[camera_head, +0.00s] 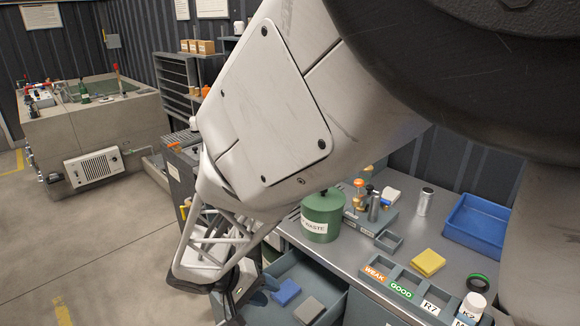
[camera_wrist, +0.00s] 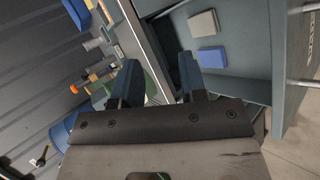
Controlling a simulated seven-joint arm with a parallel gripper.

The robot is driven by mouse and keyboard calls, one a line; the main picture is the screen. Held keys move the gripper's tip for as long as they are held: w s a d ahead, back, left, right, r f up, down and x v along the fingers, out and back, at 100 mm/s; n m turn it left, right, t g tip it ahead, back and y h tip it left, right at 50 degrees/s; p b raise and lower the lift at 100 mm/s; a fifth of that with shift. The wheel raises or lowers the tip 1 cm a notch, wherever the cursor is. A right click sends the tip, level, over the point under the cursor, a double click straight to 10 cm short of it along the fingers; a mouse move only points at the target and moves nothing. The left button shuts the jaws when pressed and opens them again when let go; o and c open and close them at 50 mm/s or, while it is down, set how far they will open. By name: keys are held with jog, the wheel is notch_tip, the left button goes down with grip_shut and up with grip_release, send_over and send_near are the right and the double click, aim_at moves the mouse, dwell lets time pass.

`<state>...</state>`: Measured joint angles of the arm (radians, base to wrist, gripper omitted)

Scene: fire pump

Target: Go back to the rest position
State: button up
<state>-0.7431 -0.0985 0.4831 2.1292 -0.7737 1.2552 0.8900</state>
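My gripper (camera_wrist: 159,78) shows in the wrist view with its two dark fingers apart and nothing between them. It hangs beside the workbench's front edge, near an open drawer (camera_wrist: 235,85). In the head view my arm fills the middle, and the gripper's fingers are mostly hidden at the lower left, near the drawer (camera_head: 262,310). A blue block (camera_head: 286,291) and a grey block (camera_head: 309,309) lie in the drawer; the wrist view also shows the blue block (camera_wrist: 212,58) and the grey block (camera_wrist: 203,22).
The grey workbench (camera_head: 395,250) holds a green WASTE canister (camera_head: 321,217), a metal cylinder (camera_head: 425,202), a blue tray (camera_head: 478,222), a yellow pad (camera_head: 428,262) and a labelled rack with WEAK and GOOD sections (camera_head: 400,290). A concrete tank (camera_head: 80,135) stands far left. The floor (camera_head: 90,240) between is clear.

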jog(key=s+d+r+m+g+y, duration=0.1)
jog(key=s+d+r+y, duration=0.15)
jog(key=d+r, duration=0.45)
jog(key=s+d+r+m+y, duration=0.1)
jog(key=d+r+y, duration=0.2)
jog(key=d+r, duration=0.4)
jog(key=s+d+r+m+t+y, duration=0.2)
jog(key=s+d+r+t+y, duration=0.2)
jog(key=s+d+r, duration=0.75)
notch_tip(320, 180, down, 8)
jog(key=w+a+g, duration=0.1)
jog(key=g, duration=0.1)
jog(key=shift+w+a+g, duration=0.15)
jog(key=shift+g, duration=0.25)
